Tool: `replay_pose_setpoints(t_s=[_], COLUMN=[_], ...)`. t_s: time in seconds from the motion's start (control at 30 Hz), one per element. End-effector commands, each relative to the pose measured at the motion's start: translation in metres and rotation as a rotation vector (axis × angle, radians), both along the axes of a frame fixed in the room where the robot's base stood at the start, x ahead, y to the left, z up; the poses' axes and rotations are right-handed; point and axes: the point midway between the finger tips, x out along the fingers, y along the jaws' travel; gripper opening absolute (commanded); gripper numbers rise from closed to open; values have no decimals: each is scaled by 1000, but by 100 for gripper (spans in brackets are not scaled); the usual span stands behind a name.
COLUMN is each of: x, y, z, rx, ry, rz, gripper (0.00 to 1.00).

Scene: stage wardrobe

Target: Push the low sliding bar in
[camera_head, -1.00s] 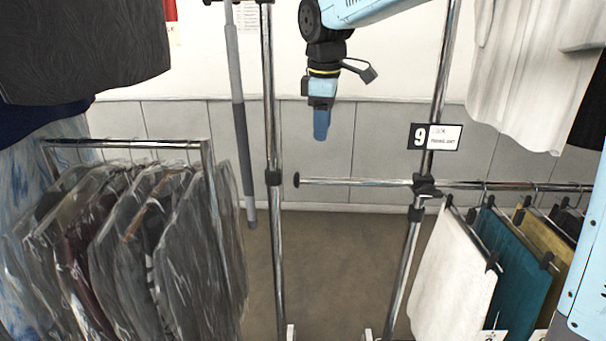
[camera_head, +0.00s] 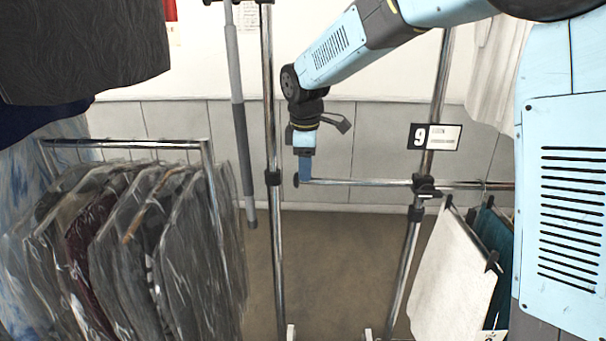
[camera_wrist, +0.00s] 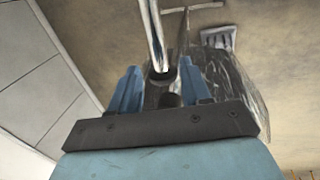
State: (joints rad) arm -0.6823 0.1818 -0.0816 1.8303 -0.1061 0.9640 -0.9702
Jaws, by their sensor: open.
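The low sliding bar (camera_head: 360,183) is a chrome tube running level from the right-hand upright to the left. Its black end cap (camera_head: 296,180) shows beside the left upright, apart from it. My gripper (camera_head: 305,177) points down at the bar's left end, its blue fingertips overlapping the tube just right of the cap. Whether they touch cannot be told. In the wrist view, my gripper (camera_wrist: 162,90) has its fingers spread, with a chrome tube and dark parts showing between them. Nothing is visibly gripped.
Bagged garments (camera_head: 150,245) hang on a rack at the left. The left upright (camera_head: 271,120) and right upright (camera_head: 405,260) stand either side of clear floor. A number 9 sign (camera_head: 434,137) is on the right upright. Skirts (camera_head: 452,280) hang at the right, partly behind my arm.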

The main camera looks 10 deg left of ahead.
Motion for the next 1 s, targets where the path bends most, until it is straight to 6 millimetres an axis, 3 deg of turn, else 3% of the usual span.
replay_pose_setpoints(t_s=[0.2,0.6,1.0], x=[4,5,5], y=[1,1,1], z=[-22,-28,-27], rx=[-1,0,0], ry=[2,0,0], rz=[1,1,1], gripper=[47,47,9])
